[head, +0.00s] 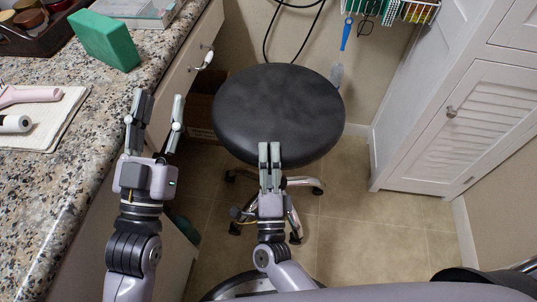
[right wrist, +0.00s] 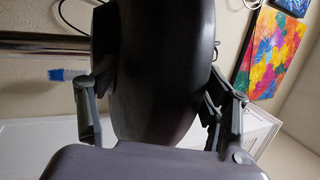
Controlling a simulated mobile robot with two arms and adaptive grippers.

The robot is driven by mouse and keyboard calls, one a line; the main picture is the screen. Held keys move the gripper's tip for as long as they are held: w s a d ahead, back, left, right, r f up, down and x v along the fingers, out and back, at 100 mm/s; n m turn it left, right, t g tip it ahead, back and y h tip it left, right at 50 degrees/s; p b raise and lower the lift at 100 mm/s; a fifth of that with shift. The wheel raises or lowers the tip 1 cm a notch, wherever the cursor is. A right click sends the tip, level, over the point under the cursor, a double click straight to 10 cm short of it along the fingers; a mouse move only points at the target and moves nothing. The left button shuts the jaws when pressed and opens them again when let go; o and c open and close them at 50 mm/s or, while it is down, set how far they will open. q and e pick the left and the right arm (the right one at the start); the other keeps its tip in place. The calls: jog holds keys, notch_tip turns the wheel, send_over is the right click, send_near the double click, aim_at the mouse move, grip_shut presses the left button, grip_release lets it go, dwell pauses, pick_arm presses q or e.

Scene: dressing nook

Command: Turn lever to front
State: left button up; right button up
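A round black stool seat (head: 278,112) on a chrome base with casters stands at the centre of the head view. I cannot make out a lever; the seat hides what lies beneath it. My right gripper (head: 269,150) is at the seat's near edge. In the right wrist view its fingers (right wrist: 158,95) are apart, with the dark seat (right wrist: 165,70) filling the gap between them. I cannot tell whether the pads press on it. My left gripper (head: 156,108) is open and empty beside the counter, left of the seat.
The speckled counter (head: 70,190) on the left holds a green block (head: 105,40), a towel and a pink tool. A white louvred cabinet (head: 455,120) stands at the right. A wire basket and blue brush (head: 346,33) hang at the back. Floor right of the stool is clear.

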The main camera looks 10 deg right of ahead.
jog(key=o, duration=0.4)
jog(key=v, duration=1.2)
jog(key=shift+r, duration=0.1)
jog(key=shift+c, duration=0.2)
